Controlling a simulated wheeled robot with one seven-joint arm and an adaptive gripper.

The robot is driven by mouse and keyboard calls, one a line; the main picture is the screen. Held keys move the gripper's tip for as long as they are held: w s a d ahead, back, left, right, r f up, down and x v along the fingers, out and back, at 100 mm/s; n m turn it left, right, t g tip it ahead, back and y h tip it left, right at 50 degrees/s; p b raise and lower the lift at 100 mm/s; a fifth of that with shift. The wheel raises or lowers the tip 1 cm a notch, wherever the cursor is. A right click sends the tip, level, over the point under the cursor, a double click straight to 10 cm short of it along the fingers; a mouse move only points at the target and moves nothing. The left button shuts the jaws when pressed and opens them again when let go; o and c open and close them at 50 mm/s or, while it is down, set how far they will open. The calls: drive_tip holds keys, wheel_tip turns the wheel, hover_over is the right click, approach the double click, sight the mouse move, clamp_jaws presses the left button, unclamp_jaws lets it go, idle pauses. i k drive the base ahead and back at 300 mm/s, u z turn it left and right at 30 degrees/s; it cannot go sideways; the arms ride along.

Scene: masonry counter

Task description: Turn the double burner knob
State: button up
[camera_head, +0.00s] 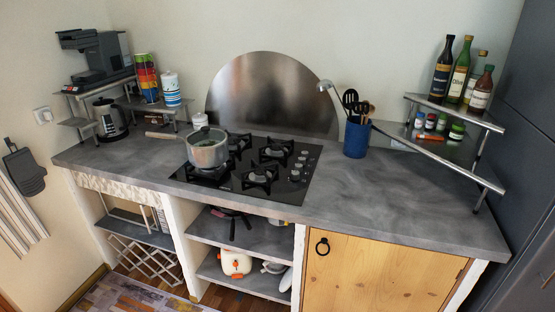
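A black hob (230,186) is set into the grey counter, with several burners under black grates. A column of several small, light-coloured knobs (299,164) runs along its right side. They are too small to tell which one is the double burner knob or how each is turned. A silver pot (208,153) with a lid stands on the left burner, its handle pointing left. My gripper is not in view.
A blue utensil pot (355,140) stands right of the hob. A corner shelf (455,150) with bottles and jars is further right. Stepped shelves at left hold a coffee machine (92,55) and cups. The counter front right (400,210) is bare.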

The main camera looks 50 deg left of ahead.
sight(298, 168)
drive_tip(key=k, duration=0.55)
drive_tip(key=u, duration=1.6)
drive_tip(key=i, duration=0.15)
drive_tip(key=u, duration=0.05)
